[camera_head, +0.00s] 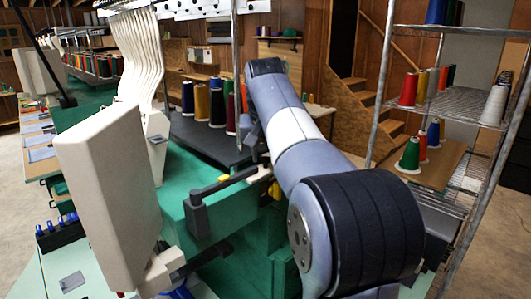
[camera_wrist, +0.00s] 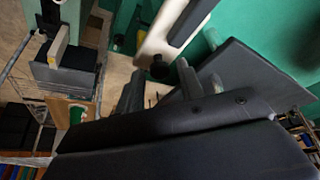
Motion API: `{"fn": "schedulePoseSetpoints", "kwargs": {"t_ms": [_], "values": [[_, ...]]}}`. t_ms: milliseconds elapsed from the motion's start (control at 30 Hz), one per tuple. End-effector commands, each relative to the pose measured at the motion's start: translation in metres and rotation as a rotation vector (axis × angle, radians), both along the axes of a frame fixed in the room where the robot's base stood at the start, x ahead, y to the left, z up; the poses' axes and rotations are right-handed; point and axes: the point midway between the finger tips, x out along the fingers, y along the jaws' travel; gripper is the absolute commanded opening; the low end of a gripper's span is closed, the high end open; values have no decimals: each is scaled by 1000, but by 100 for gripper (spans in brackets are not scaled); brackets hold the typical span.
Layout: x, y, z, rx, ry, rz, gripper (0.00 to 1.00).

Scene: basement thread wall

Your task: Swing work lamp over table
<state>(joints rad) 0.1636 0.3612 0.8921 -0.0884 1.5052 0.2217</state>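I cannot pick out the work lamp for certain. A thin black rod (camera_head: 40,52) slants down at the upper left of the head view and ends in a small dark foot. A white arm-like part with a dark end (camera_wrist: 160,45) stands beyond my gripper in the wrist view; I cannot tell what it belongs to. A pale green tabletop (camera_head: 42,283) shows at the lower left of the head view. My gripper (camera_wrist: 160,88) shows two grey fingers set apart, with nothing visible held between them. In the head view my arm hides it.
A green machine (camera_head: 178,205) with a large off-white panel (camera_head: 105,190) fills the left and middle. Thread cones stand on its dark shelf (camera_head: 185,140). A wire rack (camera_head: 465,103) with more cones stands at the right, close to my arm. Stairs (camera_head: 385,118) are behind.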

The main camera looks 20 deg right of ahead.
Motion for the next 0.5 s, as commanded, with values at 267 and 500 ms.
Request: {"fn": "schedulePoseSetpoints", "kwargs": {"t_ms": [267, 500], "values": [[0, 0, 0, 0, 0, 0, 13], [0, 0, 0, 0, 0, 0, 0]]}}
